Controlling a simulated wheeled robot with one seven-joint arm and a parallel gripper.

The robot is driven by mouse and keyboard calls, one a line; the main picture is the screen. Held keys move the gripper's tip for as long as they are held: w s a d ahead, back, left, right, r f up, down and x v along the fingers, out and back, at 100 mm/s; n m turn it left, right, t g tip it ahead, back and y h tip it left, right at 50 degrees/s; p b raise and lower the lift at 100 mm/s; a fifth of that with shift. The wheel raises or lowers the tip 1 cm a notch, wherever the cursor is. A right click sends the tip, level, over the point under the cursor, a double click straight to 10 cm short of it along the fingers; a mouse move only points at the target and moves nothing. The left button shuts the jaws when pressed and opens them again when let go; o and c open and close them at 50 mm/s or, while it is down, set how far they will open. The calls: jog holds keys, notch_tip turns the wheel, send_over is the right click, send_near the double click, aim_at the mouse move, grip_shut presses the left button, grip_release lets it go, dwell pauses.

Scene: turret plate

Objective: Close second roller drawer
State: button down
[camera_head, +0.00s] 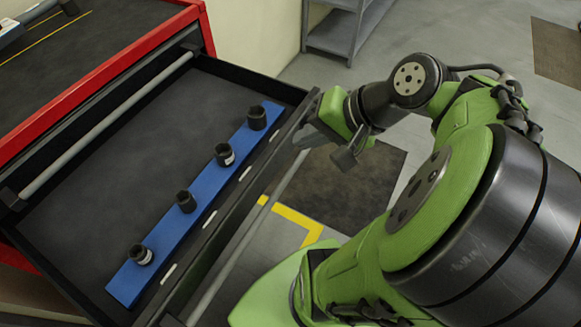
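An open drawer (95,165) with a dark liner sticks out from a red roller cabinet (120,62). A blue rail (205,193) with several black sockets lies along the drawer's front side. My gripper (318,142) is at the far right end of the drawer front, by the front edge and its grey handle bar (290,180). I cannot tell whether it touches the drawer. The fingers are partly hidden by the wrist and seen at an angle, so their opening is unclear.
A grey bar (105,125) runs along the cabinet front above the drawer. A grey shelf unit (347,28) stands at the back. Dark mats (362,185) and yellow floor marking (300,220) lie on the floor. Open floor lies beyond my arm.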

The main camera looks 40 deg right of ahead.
aim_at(286, 149)
jog(key=s+d+f+m+t+b, duration=0.1)
jog(key=s+d+f+m+b, duration=0.15)
jog(key=d, duration=0.25)
jog(key=shift+m, duration=0.35)
jog(key=b+x, duration=0.1)
jog(key=x, duration=0.2)
jog(key=b+x, duration=0.1)
jog(key=x, duration=0.2)
jog(key=b+x, duration=0.1)
jog(key=x, duration=0.2)
jog(key=shift+w+a+r, duration=0.15)
jog(key=shift+w+a, duration=0.15)
jog(key=shift+w, duration=0.2)
